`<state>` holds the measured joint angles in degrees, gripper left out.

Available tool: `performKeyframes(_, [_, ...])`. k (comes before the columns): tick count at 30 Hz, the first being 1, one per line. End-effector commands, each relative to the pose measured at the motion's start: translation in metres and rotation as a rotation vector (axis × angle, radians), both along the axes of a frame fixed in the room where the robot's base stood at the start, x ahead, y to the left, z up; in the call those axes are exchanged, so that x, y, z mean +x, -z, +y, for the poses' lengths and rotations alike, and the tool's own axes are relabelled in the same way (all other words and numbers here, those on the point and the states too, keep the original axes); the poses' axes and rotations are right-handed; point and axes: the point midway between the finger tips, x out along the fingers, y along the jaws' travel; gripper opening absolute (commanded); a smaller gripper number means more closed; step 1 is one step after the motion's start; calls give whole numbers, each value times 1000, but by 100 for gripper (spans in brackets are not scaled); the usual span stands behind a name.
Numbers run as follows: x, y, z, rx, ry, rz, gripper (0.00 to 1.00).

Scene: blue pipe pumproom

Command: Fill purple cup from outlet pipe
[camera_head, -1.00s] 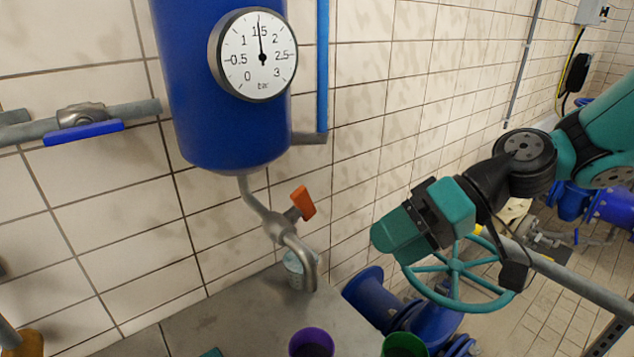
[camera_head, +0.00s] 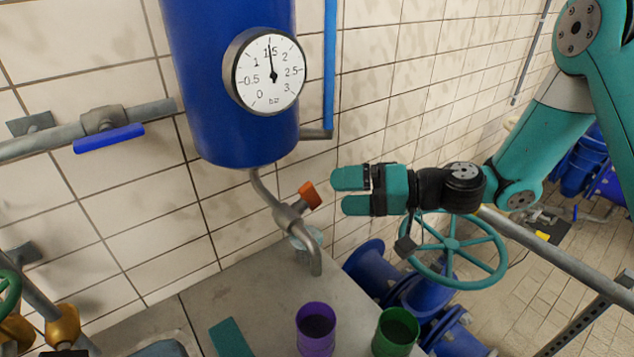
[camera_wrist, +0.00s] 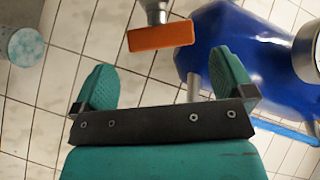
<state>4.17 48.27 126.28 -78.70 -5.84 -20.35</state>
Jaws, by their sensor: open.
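The purple cup (camera_head: 316,335) stands upright on the grey counter, below and in front of the outlet pipe (camera_head: 314,252), not under its mouth. The bent metal outlet pipe comes down from the blue tank and carries an orange valve handle (camera_head: 309,195). My gripper (camera_head: 342,192) is open and empty, to the right of the orange handle, its fingers pointing left. In the wrist view the orange handle (camera_wrist: 160,36) shows ahead of and between the open fingers of my gripper (camera_wrist: 165,68), apart from them. The cup's contents cannot be told.
A green cup (camera_head: 396,332) stands right of the purple cup. A pale speckled vessel (camera_head: 304,243) sits behind the outlet pipe. The blue tank (camera_head: 230,125) bears a pressure gauge (camera_head: 269,71). A teal handwheel (camera_head: 453,245) and blue pipes lie right of the grey counter (camera_head: 265,290).

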Motion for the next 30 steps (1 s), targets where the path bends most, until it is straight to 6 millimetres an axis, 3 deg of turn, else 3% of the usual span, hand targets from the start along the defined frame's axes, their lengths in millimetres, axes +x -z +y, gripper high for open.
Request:
performKeyframes(3, [4,1,24,-1,-5,2,100])
performKeyframes(9, [9,7,48,-1,-2,0,100])
performKeyframes(21, [11,11,55,0,0,1,100])
performKeyframes(26, [11,11,55,0,0,1,63])
performKeyframes(30, [11,9,55,-8,6,12,61])
